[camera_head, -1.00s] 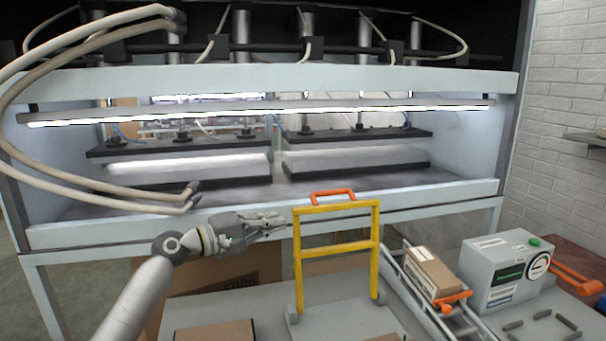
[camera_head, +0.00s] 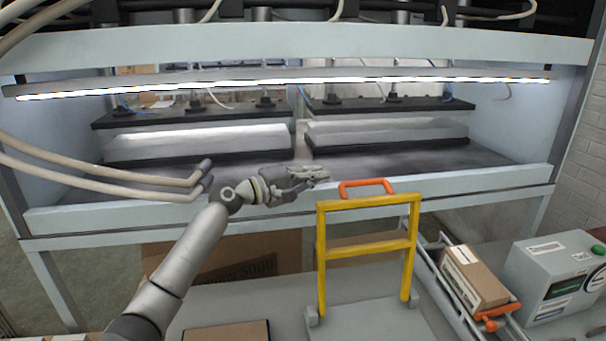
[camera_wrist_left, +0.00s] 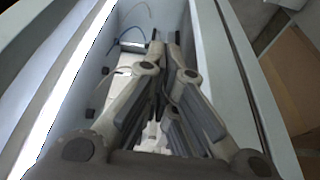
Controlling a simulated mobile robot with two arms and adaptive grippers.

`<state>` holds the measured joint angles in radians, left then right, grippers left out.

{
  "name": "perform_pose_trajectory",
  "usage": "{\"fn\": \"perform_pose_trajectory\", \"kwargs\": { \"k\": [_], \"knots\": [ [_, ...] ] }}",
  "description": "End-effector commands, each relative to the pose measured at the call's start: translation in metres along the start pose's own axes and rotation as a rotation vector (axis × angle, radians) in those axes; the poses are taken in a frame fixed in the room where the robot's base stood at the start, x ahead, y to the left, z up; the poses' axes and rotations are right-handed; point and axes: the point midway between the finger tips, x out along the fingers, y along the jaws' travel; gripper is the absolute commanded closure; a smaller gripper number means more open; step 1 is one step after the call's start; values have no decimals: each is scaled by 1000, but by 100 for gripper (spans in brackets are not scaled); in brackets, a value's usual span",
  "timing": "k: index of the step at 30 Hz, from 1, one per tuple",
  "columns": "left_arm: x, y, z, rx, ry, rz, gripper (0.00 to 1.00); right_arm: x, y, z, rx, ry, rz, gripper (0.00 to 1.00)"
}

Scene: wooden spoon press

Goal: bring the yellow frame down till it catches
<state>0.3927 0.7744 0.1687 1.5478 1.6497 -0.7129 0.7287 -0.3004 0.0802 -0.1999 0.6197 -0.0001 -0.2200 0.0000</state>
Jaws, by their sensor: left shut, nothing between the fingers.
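The yellow frame (camera_head: 320,255) stands upright on a grey base plate (camera_head: 375,325) in the head view, with an orange handle (camera_head: 366,184) on its top bar. My left gripper (camera_head: 322,174) is shut and empty. In the head view it shows just left of the orange handle and a little higher, apart from it, in front of the press's lower front beam. In the left wrist view the fingers (camera_wrist_left: 165,45) lie together with nothing between them, and the frame does not show there. My right gripper is not in view.
The press (camera_head: 480,185) fills the back, with a light strip (camera_head: 300,84) across its opening. Right of the frame are a cardboard box (camera_head: 474,277) on a rail carriage and a grey-green control box (camera_head: 560,275). Cardboard boxes (camera_head: 225,332) lie low at left. Hoses (camera_head: 110,180) hang at left.

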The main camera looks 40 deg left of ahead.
Motion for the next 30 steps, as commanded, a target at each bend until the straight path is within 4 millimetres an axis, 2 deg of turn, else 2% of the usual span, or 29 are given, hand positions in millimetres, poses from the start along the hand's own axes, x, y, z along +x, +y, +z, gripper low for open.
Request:
{"fn": "perform_pose_trajectory", "kwargs": {
  "k": [7,18,30],
  "knots": [
    [40,3,0,0,-1,0,100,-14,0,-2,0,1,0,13],
    [27,0,33,2,0,-2,100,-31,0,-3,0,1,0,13],
    [25,0,38,2,0,-1,100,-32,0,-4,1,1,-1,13]
  ]
}}
